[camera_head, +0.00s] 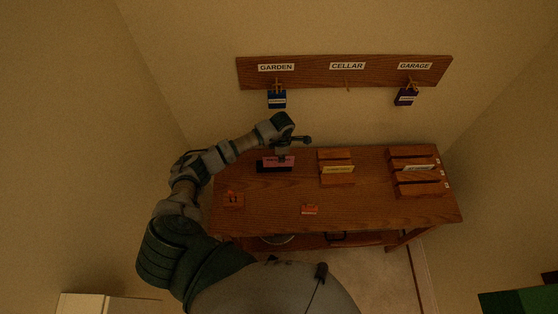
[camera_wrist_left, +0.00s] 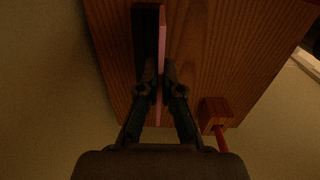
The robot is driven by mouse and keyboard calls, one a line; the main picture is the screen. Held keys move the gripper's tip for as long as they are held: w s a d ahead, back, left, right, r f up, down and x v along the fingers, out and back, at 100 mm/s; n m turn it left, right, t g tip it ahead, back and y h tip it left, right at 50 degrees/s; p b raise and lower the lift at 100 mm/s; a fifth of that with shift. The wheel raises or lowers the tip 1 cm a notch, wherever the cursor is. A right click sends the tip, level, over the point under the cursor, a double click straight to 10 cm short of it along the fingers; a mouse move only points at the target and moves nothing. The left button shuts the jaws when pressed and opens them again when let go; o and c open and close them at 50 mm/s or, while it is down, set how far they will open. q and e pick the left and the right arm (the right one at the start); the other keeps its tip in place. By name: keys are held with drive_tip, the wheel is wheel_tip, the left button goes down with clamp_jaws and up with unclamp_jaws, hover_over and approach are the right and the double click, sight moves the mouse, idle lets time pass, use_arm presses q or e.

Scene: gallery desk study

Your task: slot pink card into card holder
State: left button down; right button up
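The pink card (camera_head: 279,162) stands upright at the left of the desk, in or against a dark block (camera_head: 262,168). My left gripper (camera_head: 287,152) is just above and behind it in the head view. In the left wrist view, the fingers (camera_wrist_left: 160,72) straddle the pink card (camera_wrist_left: 162,42), seen edge-on. Whether they press on it is too dark to tell. The dark block (camera_wrist_left: 145,35) is close along the card's left side. A slotted wooden holder (camera_head: 402,190) at the desk's right has a white card (camera_head: 420,168) in it. My right gripper is not in view.
A smaller wooden holder (camera_head: 329,155) with a yellow card (camera_head: 338,170) stands mid-desk. A small orange item (camera_head: 309,210) lies at the front, a wooden block (camera_head: 233,200) at front left. A key board (camera_head: 345,76) with padlocks hangs on the wall. The desk's (camera_head: 370,208) front right is clear.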

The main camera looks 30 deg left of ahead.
sight(277, 158)
use_arm(q)
drive_tip(key=shift+w+a, duration=0.2)
drive_tip(key=shift+a, duration=0.15)
drive_tip(key=a+f+b, duration=0.1)
drive_tip(key=f+b, duration=0.1)
drive_tip(key=f, duration=0.1)
drive_tip(key=shift+a, duration=0.35)
drive_tip(key=shift+a+f+b, duration=0.45)
drive_tip(key=shift+a+f, duration=0.25)
drive_tip(key=shift+a+r, duration=0.1)
drive_tip(key=c, duration=1.7)
unclamp_jaws()
drive_tip(key=o, duration=0.4)
drive_tip(key=shift+d, duration=0.35)
drive_tip(key=shift+w+d+r, duration=0.1)
drive_tip(key=shift+w+d, duration=0.1)
drive_tip(key=shift+d, duration=0.3)
drive_tip(key=shift+r, duration=0.3)
drive_tip(key=shift+a+r+b, duration=0.2)
drive_tip(key=shift+r+b, duration=0.1)
drive_tip(key=shift+r, duration=3.2)
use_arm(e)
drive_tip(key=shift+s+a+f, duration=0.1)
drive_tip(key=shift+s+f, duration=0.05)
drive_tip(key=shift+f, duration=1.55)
